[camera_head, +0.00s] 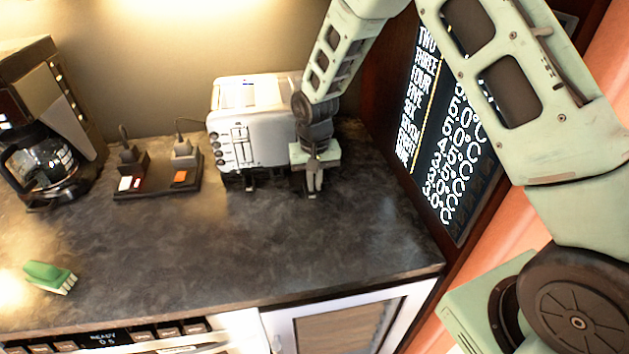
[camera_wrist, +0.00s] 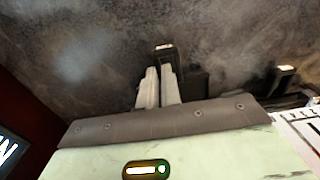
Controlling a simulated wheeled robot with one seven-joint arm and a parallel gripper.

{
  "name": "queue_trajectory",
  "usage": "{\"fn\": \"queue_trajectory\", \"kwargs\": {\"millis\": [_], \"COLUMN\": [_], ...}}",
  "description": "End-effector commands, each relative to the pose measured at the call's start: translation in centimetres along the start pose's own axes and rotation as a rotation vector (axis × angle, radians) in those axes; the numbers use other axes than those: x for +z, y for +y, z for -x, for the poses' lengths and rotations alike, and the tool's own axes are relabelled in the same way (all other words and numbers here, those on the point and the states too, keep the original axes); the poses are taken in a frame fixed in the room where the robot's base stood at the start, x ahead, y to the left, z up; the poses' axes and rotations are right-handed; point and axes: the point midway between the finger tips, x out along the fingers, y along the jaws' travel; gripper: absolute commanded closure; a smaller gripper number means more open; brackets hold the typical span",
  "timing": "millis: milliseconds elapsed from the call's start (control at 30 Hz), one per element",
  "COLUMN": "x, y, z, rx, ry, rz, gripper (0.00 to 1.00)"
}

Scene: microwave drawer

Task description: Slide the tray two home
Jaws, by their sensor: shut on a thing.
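A white toaster (camera_head: 245,125) stands at the back of the dark counter. Two small dark tabs show low at its front; the left tab (camera_head: 250,184) is free of my gripper. My gripper (camera_head: 314,188) points down at the toaster's right front, low over the counter. In the wrist view its fingers (camera_wrist: 159,78) are close together on the dark tab with a pale end (camera_wrist: 164,47), which I take as tray two's. The tray behind it is mostly hidden by my gripper. The other tab (camera_wrist: 286,69) shows at the right.
A power strip with plugs (camera_head: 155,190) lies left of the toaster, with a coffee maker (camera_head: 50,130) farther left. A green brush (camera_head: 50,277) lies at the front left. A lit board (camera_head: 440,130) stands close on the right. The counter's middle (camera_head: 220,250) is clear.

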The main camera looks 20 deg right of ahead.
Motion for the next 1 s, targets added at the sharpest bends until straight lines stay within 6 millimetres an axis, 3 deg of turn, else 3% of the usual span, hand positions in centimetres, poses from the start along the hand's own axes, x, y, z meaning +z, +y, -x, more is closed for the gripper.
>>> {"fn": "queue_trajectory", "kwargs": {"millis": [367, 467, 500, 1000], "x": [-1.4, -1.5, -1.5, -0.6], "y": [0.0, 0.0, 0.0, 0.3], "z": [0.0, 0.0, 0.0, 0.4], "rx": [-0.001, -0.001, -0.001, -0.002], "ry": [0.001, 0.002, 0.003, 0.004], "rz": [-0.001, -0.001, -0.001, -0.001], "gripper": [1.00, 0.72, 0.69, 0.69]}}
